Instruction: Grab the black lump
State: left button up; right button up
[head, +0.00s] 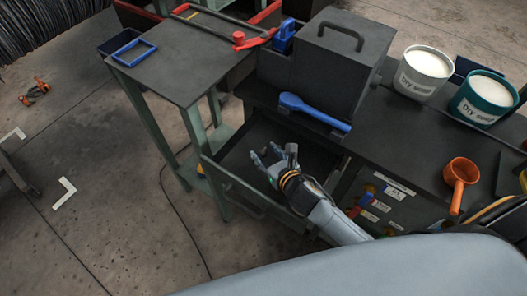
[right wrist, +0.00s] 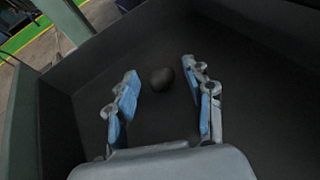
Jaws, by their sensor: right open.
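The black lump (right wrist: 161,79) is small and roundish and lies on the dark floor of an open drawer (head: 232,186). In the right wrist view it sits just ahead of the fingertips, between their lines and apart from both fingers. My right gripper (head: 272,156) is open and empty, reaching into the drawer; its blue-padded fingers also show in the right wrist view (right wrist: 162,85). In the head view I cannot clearly make out the lump against the dark drawer. My left gripper is not in view.
The drawer walls surround my right gripper. Above the drawer, a dark worktop bears a handled grey box (head: 330,75), a blue scoop (head: 312,110), tubs labelled "Dry sand" (head: 422,75) and an orange ladle (head: 460,178). A side table (head: 185,65) stands left.

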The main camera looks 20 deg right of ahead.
aim_at(266, 157)
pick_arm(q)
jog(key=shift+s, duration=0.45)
pick_arm(e)
jog(key=c, duration=0.8)
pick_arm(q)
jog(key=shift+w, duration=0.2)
pick_arm(e)
jog(key=shift+c, duration=0.2)
jog(key=shift+r, duration=0.4)
notch_tip(266, 157, up, 3)
jog(key=shift+f, duration=0.2)
pick_arm(q)
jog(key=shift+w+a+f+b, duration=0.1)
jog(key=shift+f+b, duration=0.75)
jog(key=shift+b, duration=0.05)
pick_arm(e)
jog(key=s+d+r, duration=0.8)
jog(key=d+r, duration=0.1)
jog(key=d, duration=0.2)
jog(key=shift+s+d+r, duration=0.15)
jog(key=shift+r, duration=0.15)
